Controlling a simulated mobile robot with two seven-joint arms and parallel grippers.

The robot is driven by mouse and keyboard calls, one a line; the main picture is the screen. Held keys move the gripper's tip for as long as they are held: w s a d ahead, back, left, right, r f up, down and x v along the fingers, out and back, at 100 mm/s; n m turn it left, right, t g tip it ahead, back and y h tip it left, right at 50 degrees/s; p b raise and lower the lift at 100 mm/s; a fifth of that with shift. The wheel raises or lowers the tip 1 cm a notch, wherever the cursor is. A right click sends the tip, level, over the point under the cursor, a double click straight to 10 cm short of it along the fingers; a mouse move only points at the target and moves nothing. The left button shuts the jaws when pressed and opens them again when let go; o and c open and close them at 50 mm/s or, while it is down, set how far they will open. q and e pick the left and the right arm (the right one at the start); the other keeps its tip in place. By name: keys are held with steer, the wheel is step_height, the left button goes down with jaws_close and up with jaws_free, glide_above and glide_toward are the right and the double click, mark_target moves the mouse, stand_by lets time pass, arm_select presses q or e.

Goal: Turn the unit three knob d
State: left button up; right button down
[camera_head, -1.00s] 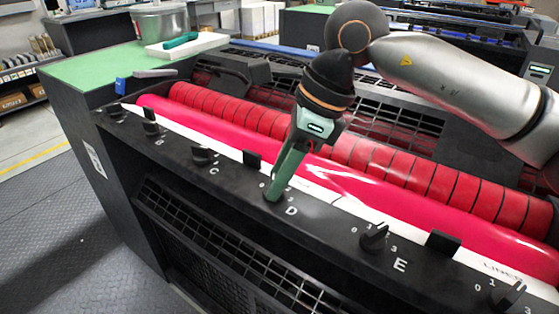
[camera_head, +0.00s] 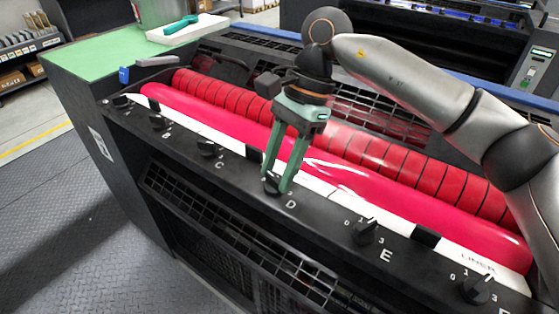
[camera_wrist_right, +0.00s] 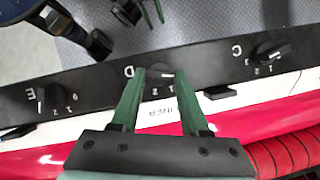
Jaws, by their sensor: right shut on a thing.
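Knob D (camera_head: 271,184) is a dark knob on the black front rail of the near machine, beside its white letter D. My right gripper (camera_head: 278,183) comes down from above with its green fingers on either side of this knob, shut on it. In the right wrist view, knob D (camera_wrist_right: 161,86) lies between the fingertips (camera_wrist_right: 159,78), its bar running across from finger to finger. The fingers partly hide the knob in the head view. Two green fingers of my left gripper (camera_wrist_right: 153,14) show at the top of the right wrist view, too small to judge.
Knob C (camera_head: 208,148) and knob E (camera_head: 366,232) stand on the same rail to either side, with black blocks (camera_head: 425,235) between some knobs. A pink-red roller (camera_head: 340,180) and a segmented red roller (camera_head: 400,165) lie behind. The grey floor (camera_head: 60,230) is clear.

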arm_select(q)
steer(key=shift+s+a+f, duration=0.15)
steer(key=shift+s+f, duration=0.05)
steer(key=shift+s, duration=0.25)
arm_select(e)
steer(key=shift+c, duration=2)
jaws_free()
arm_select(q)
steer(key=shift+w+r, duration=0.15)
steer(key=shift+a+r+p, duration=0.4)
steer(key=shift+a+p, duration=0.15)
steer(key=shift+p, duration=0.25)
arm_select(e)
steer(key=v, duration=1.2)
steer(key=shift+r, duration=0.25)
